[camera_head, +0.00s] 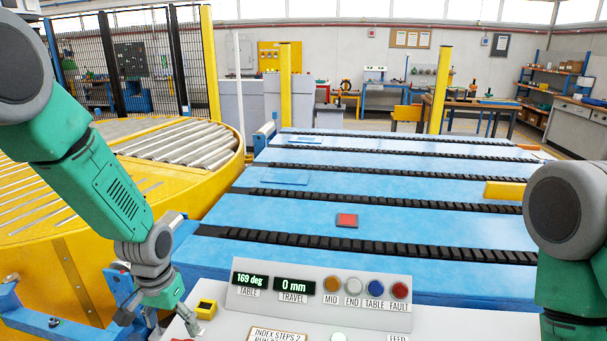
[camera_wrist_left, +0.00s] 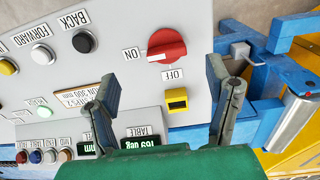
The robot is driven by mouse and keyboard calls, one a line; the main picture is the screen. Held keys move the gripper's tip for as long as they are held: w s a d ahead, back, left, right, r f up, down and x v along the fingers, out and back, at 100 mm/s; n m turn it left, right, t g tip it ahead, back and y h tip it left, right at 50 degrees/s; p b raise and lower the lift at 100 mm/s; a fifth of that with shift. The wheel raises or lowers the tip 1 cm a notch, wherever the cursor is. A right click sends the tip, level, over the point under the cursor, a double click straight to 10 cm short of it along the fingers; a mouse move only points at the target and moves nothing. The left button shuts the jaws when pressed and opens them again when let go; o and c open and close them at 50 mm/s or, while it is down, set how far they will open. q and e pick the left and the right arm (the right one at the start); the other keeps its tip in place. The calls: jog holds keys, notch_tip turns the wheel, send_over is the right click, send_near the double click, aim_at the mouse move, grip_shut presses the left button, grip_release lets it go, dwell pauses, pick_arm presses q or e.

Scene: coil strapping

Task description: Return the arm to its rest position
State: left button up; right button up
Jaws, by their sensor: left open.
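My left arm (camera_head: 85,165) reaches in from the left, bent down over the control panel (camera_head: 238,300). My left gripper (camera_head: 160,320) is low at the panel's left end. In the left wrist view the left gripper (camera_wrist_left: 163,80) is open, with nothing between its fingers. The red rotary switch (camera_wrist_left: 166,50) lies beyond the fingertips, apart from them, its bar in line with the ON label. A yellow square part (camera_wrist_left: 177,100) shows between the fingers; it also appears in the head view (camera_head: 206,308). My right arm (camera_head: 570,215) is at the right edge; its gripper is out of view.
The panel displays (camera_head: 270,281) read 169 deg and 0 mm. Behind it is a blue conveyor bed (camera_head: 290,215) with black chain strips and a red pad (camera_head: 347,220). A yellow roller turntable (camera_head: 110,210) stands left. Blue framework (camera_wrist_left: 260,115) lies beside the panel.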

pick_arm(q)
jog(key=s+d+f, duration=0.2)
jog(key=s+f, duration=0.9)
jog(key=s, duration=0.4)
jog(key=s+f+n, duration=0.1)
jog(key=s+f, duration=0.1)
jog(key=s, duration=1.4)
notch_tip(320, 180, down, 12)
jog(key=w+b, duration=0.2)
jog(key=b, duration=1)
jog(key=shift+w+d+m+b, duration=0.3)
jog(key=shift+w+d+b, duration=0.05)
jog(key=shift+d+b, duration=0.1)
jog(key=shift+w+f, duration=0.1)
